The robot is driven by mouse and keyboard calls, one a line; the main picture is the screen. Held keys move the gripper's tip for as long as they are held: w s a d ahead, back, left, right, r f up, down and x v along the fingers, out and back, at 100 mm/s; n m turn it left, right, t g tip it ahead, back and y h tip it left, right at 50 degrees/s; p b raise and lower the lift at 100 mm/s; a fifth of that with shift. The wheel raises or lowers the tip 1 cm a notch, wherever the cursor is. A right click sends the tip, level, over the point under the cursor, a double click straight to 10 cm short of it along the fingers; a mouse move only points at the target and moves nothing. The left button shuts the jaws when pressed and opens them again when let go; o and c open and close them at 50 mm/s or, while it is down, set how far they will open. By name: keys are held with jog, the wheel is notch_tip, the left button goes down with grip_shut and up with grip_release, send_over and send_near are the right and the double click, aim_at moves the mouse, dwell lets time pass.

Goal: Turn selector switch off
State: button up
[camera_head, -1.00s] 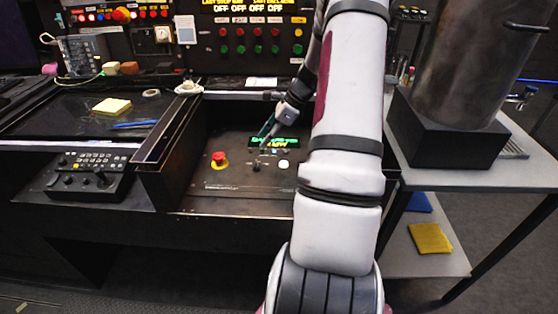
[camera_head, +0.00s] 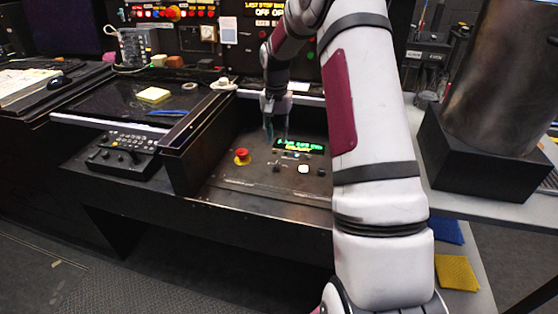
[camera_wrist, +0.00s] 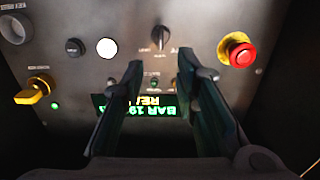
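The selector switch is likely the small black knob with a pointer (camera_wrist: 158,37), on the dark control panel (camera_wrist: 205,25) between my fingertips and the panel edge in the wrist view. It looks like the dark knob (camera_head: 276,168) right of the red button in the head view. My gripper (camera_wrist: 160,62) is open and empty, its two fingers apart with the knob seen beyond the gap. In the head view my gripper (camera_head: 277,138) hangs pointing down, above and behind the knob. I cannot tell whether it touches the panel. The knob's setting is too small to read surely.
A red mushroom button (camera_wrist: 238,50) on a yellow base sits beside the knob. A white lit button (camera_wrist: 107,48), a black button (camera_wrist: 75,47) and a yellow turn handle (camera_wrist: 33,92) are on the other side. A green-lit display (camera_wrist: 140,107) lies under my fingers.

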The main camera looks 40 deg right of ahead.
aim_at(276, 165)
notch_tip(276, 165, down, 10)
jog(key=shift+f+b, duration=0.1)
jog(key=shift+b, duration=0.35)
grip_shut()
